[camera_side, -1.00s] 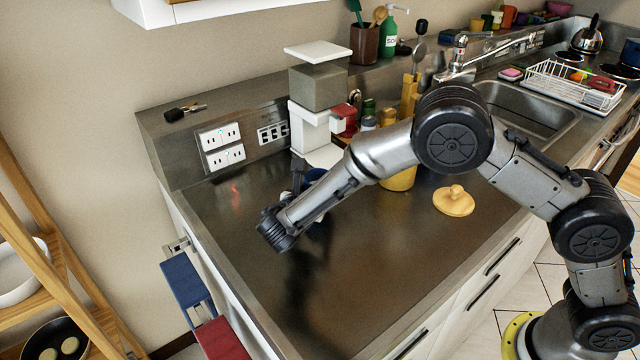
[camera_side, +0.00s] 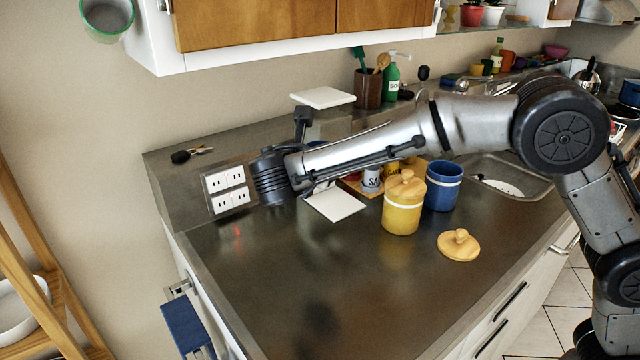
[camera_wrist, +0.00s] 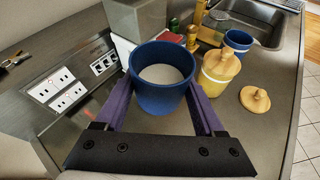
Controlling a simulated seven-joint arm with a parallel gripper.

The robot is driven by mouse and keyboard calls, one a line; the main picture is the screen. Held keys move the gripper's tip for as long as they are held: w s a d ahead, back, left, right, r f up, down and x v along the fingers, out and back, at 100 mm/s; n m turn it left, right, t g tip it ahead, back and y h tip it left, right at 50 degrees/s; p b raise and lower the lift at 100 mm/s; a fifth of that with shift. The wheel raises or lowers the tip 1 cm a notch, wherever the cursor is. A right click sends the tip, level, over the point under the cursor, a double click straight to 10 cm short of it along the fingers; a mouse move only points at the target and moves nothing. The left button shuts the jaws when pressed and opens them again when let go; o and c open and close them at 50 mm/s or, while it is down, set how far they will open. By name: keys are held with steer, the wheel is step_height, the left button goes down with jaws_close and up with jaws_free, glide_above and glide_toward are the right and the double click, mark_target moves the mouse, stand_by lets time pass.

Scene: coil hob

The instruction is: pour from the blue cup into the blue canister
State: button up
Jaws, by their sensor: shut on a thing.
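The blue cup (camera_wrist: 163,98) is between the two fingers of my gripper (camera_wrist: 162,88) in the wrist view. It looks upright, with pale contents inside. My gripper is shut on its sides. The blue canister (camera_side: 442,187) stands upright on the counter with no lid on, just behind and right of the yellow canister. It also shows in the wrist view (camera_wrist: 238,41), ahead and to the right of the held cup.
The yellow canister (camera_side: 402,212) with a wooden lid stands beside the blue canister. A loose wooden lid (camera_side: 459,246) lies in front. The sink (camera_side: 512,178) is to the right. The front counter is clear.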

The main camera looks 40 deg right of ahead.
steer(key=shift+d+r, duration=0.25)
steer(key=shift+r, duration=0.1)
steer(key=d+m+y, duration=0.2)
steer(key=d, duration=2.7)
step_height(320, 180, down, 6)
steer(key=d+m+t+y, duration=0.1)
steer(key=d+m+y, duration=0.1)
steer(key=shift+s+d+f+t, duration=0.2)
steer(key=shift+s+d+t, duration=0.15)
steer(key=shift+s+t, duration=0.1)
steer(key=shift+r+m+t+y, duration=0.3)
steer(key=shift+m+y, duration=0.2)
steer(key=shift+y, duration=0.2)
